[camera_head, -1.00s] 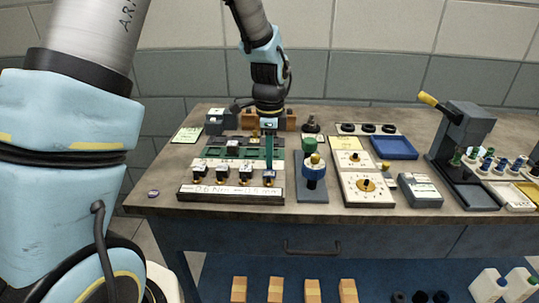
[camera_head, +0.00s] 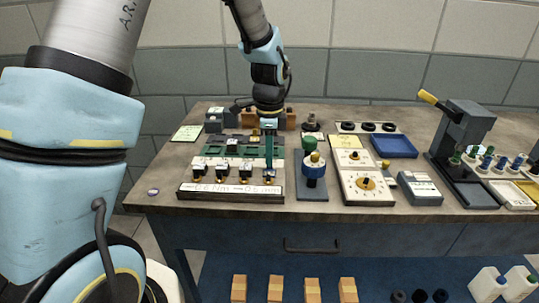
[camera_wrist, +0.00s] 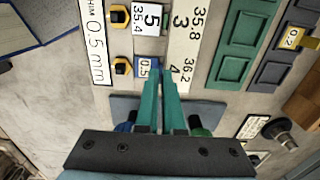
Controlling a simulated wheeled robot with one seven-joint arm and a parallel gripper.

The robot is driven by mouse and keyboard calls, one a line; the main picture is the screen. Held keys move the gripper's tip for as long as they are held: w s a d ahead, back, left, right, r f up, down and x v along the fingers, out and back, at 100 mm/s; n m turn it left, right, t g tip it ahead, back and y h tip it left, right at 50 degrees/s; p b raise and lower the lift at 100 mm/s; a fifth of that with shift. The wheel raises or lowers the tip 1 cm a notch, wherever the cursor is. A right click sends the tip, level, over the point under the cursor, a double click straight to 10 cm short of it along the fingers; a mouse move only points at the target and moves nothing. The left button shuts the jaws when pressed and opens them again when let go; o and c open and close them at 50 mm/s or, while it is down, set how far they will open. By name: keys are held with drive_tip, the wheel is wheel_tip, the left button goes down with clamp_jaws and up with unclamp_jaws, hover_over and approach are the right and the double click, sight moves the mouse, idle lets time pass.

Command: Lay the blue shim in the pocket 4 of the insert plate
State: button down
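The blue shim (camera_wrist: 147,67), a small tile marked 0.5, lies at the front of the fixture beside the label marked 4, with a brass knob at its outer end. It also shows in the head view (camera_head: 270,175). My gripper (camera_wrist: 160,78) points down with its two teal fingers close together and only a narrow gap between them. Its tips are at the shim's inner edge and hide part of it; whether they grip it is unclear. In the head view my gripper (camera_head: 269,167) is just behind the shim. The green insert plate (camera_wrist: 240,35) has recessed pockets.
A white tile marked 5 (camera_wrist: 150,18) sits close beside the shim. A yellow tile marked 0.2 (camera_wrist: 293,38) is farther in. Right of the fixture stand a blue-collared post (camera_head: 314,170) and a white dial board (camera_head: 365,185). The table's front left is mostly bare.

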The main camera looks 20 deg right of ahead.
drive_tip(key=shift+f+b, duration=0.35)
drive_tip(key=shift+f, duration=0.4)
drive_tip(key=c, duration=1)
unclamp_jaws()
drive_tip(key=c, duration=0.3)
drive_tip(key=shift+r, duration=0.25)
drive_tip(key=shift+r+p, duration=0.5)
drive_tip(key=shift+p, duration=0.15)
drive_tip(key=shift+r, duration=0.15)
drive_tip(key=shift+r+p, duration=2.55)
drive_tip(key=shift+r, duration=0.35)
